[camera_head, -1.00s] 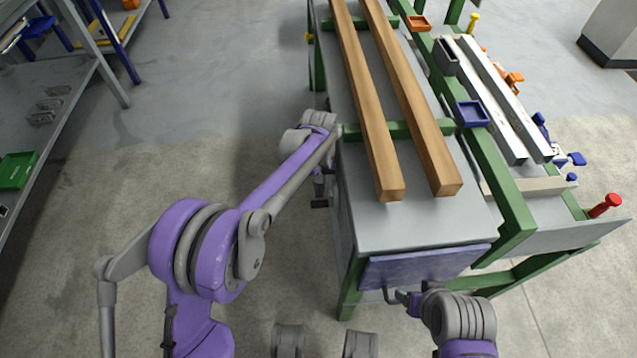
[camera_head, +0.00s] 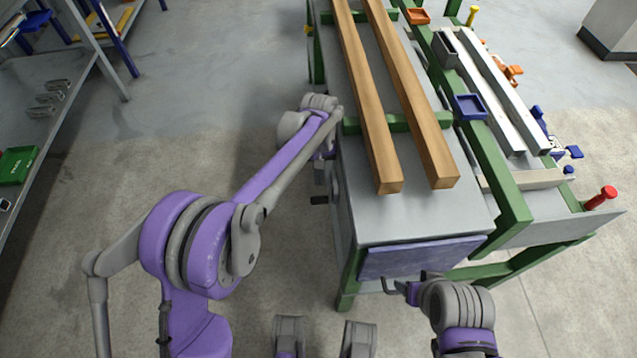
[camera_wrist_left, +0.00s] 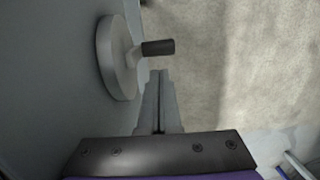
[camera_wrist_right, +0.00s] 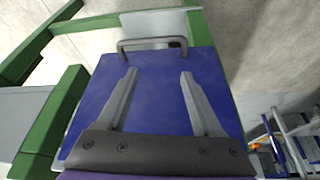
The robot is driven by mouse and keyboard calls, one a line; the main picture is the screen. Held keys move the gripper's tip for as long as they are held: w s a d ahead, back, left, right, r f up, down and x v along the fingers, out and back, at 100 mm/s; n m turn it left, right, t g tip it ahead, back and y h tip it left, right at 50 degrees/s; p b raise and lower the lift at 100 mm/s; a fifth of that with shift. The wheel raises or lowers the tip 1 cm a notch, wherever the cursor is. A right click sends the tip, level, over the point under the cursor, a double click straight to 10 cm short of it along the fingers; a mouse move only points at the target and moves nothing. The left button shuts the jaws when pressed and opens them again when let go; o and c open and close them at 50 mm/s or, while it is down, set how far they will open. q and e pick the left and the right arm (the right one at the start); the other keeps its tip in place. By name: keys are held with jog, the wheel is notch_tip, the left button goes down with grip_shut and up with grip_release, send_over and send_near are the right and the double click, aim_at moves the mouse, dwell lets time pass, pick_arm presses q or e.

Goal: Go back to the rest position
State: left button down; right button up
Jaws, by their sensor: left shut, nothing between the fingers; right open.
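My left arm comes in from the left of the head view and reaches down along the table's left side. In the left wrist view my left gripper (camera_wrist_left: 160,75) is shut and empty, its fingers side by side. A grey handwheel (camera_wrist_left: 118,55) with a black handle (camera_wrist_left: 158,47) is just beyond and left of the fingertips; I see no grip on it. In the right wrist view my right gripper (camera_wrist_right: 158,75) is open and empty in front of a blue drawer front (camera_wrist_right: 160,100). The drawer's metal handle (camera_wrist_right: 152,43) lies beyond the fingertips, not between them.
The runout table (camera_head: 420,218) carries two long wooden beams (camera_head: 388,165). Metal rails (camera_head: 490,90), a blue tray (camera_head: 470,107) and a red knob (camera_head: 602,197) are on its right. A grey shelf (camera_head: 50,80) with a green box (camera_head: 17,165) stands left. Bare floor lies between shelf and table.

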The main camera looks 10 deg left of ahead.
pick_arm(q)
notch_tip(320, 180, up, 7)
jog(key=p, duration=0.1)
jog(key=shift+w+f, duration=0.2)
jog(key=shift+w, duration=0.15)
